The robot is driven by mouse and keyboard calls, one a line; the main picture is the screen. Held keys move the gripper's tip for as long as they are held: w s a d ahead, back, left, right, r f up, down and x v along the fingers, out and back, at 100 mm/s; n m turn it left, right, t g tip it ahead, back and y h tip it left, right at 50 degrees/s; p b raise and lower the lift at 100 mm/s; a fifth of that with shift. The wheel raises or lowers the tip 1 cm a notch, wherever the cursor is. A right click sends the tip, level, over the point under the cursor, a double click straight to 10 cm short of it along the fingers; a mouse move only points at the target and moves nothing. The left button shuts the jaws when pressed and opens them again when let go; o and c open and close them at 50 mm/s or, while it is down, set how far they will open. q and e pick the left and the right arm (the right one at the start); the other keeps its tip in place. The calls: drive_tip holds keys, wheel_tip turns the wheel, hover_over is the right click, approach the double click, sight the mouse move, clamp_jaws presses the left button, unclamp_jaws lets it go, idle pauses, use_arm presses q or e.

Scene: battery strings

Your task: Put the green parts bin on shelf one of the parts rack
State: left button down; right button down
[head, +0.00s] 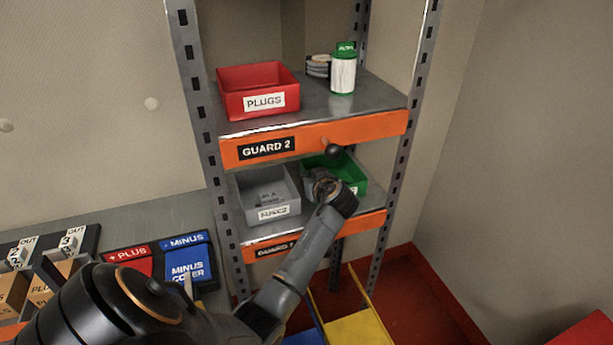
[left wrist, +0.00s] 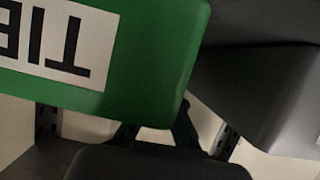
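In the head view the green parts bin (head: 349,171) sits on the parts rack's lower visible shelf (head: 312,219), right of a grey bin. My left gripper (head: 323,181) is at the bin's front left, and my arm covers part of the bin. In the left wrist view the bin (left wrist: 150,60) is close, with a white label showing upside-down letters, partly cut off. My left gripper's dark fingers (left wrist: 155,135) pass partly out of sight at the bin's lower edge. Whether they are closed on it is not clear. My right gripper is not in view.
The grey bin (head: 266,193) stands close beside the green one. The upper shelf's orange rail (head: 350,132), marked GUARD 2, has a dark knob (head: 333,151) near the green bin. A red PLUGS bin (head: 258,83) and a green-lidded canister (head: 343,72) stand above.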

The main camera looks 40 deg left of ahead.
use_arm(q)
drive_tip(key=shift+d+r, duration=0.1)
drive_tip(key=shift+d, duration=0.25)
drive_tip(key=c, duration=1.8)
unclamp_jaws()
drive_tip(key=shift+d, duration=0.15)
drive_tip(key=shift+o, duration=1.4)
drive_tip(key=shift+a+f, duration=0.2)
drive_tip(key=shift+a, duration=0.05)
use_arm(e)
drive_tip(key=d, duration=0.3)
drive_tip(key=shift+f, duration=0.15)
use_arm(q)
drive_tip(key=shift+r, duration=0.1)
